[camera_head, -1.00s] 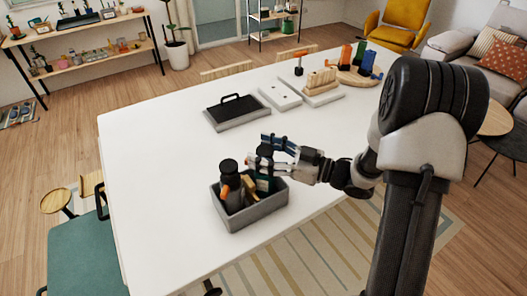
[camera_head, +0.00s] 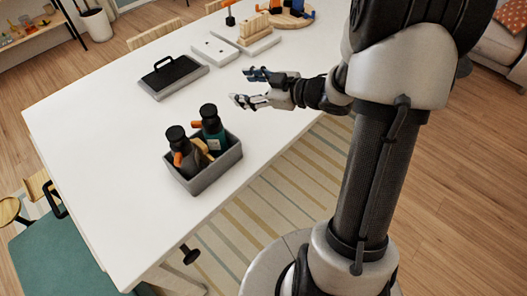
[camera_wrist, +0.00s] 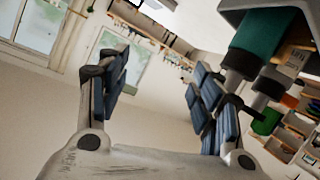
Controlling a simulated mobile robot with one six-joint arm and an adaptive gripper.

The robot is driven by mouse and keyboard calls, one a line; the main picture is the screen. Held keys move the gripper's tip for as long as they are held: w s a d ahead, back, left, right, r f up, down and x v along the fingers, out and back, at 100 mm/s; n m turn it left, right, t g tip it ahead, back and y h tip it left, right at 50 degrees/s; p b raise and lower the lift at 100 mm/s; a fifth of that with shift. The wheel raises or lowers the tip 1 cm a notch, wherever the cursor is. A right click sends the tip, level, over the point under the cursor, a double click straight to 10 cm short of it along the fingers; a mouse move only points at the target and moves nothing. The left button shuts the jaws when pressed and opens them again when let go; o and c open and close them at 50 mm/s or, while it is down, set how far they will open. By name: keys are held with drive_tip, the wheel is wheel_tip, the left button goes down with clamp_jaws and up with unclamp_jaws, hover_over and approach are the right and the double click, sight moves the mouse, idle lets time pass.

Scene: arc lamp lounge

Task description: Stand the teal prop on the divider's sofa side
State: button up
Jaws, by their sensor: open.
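The teal prop, a teal bottle with a black top (camera_head: 213,137), stands upright in a grey caddy (camera_head: 216,174) on the white table. It is on the right, sofa-facing side of a tan wooden piece (camera_head: 203,149), which looks like the divider. My gripper (camera_head: 245,88) is open and empty, up and to the right of the caddy, apart from the teal prop. In the wrist view the teal prop (camera_wrist: 262,34) appears inverted at upper right, outside my open fingers (camera_wrist: 162,88). The caddy floor is hidden.
A round wooden board (camera_head: 290,18) is at the far end. The sofa (camera_head: 490,50) is at right. The left of the table (camera_head: 95,130) is clear.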

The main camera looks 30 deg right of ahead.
drive_tip(key=s+d+r+m+h, duration=0.2)
drive_tip(key=r+m+h, duration=0.1)
drive_tip(key=r+h, duration=0.2)
drive_tip(key=s+d+r+m+h, duration=0.2)
drive_tip(key=r+m+h, duration=0.1)
drive_tip(key=r+h, duration=0.25)
drive_tip(key=s+a+f+m+g+y, duration=0.1)
drive_tip(key=s+a, duration=0.5)
drive_tip(key=s, duration=0.6)
drive_tip(key=s+a+f+m+g+y, duration=0.1)
drive_tip(key=s+a+g, duration=0.5)
drive_tip(key=s, duration=0.7)
drive_tip(key=shift+a+f+m, duration=0.35)
drive_tip(key=shift+f+m, duration=0.15)
drive_tip(key=shift+m, duration=0.5)
